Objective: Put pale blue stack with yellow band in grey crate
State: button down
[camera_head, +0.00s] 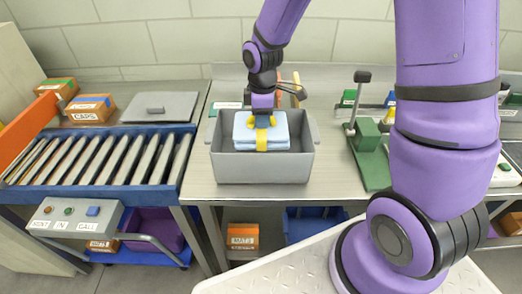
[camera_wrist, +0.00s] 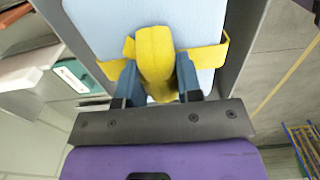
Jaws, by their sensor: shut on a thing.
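The pale blue stack (camera_head: 245,129) with its yellow band (camera_head: 262,141) is at the grey crate (camera_head: 262,169), within its walls in the head view, its top showing at about rim height. My gripper (camera_head: 262,115) is above the stack, with its fingers pointing down. In the wrist view the two dark fingers (camera_wrist: 158,85) are shut on the raised yellow part of the band (camera_wrist: 155,55), and the pale blue stack (camera_wrist: 130,18) lies beyond. Whether the stack touches the crate floor is hidden by the front wall.
The crate stands on a metal bench (camera_head: 335,180). To the left is a roller conveyor (camera_head: 100,160) with a grey lid (camera_head: 156,106) and a box marked caps (camera_head: 90,108) behind it. A green lever press (camera_head: 368,150) stands to the right.

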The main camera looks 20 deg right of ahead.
jog(key=shift+f, duration=4.6)
jog(key=shift+f, duration=0.15)
jog(key=c, duration=0.8)
grip_release()
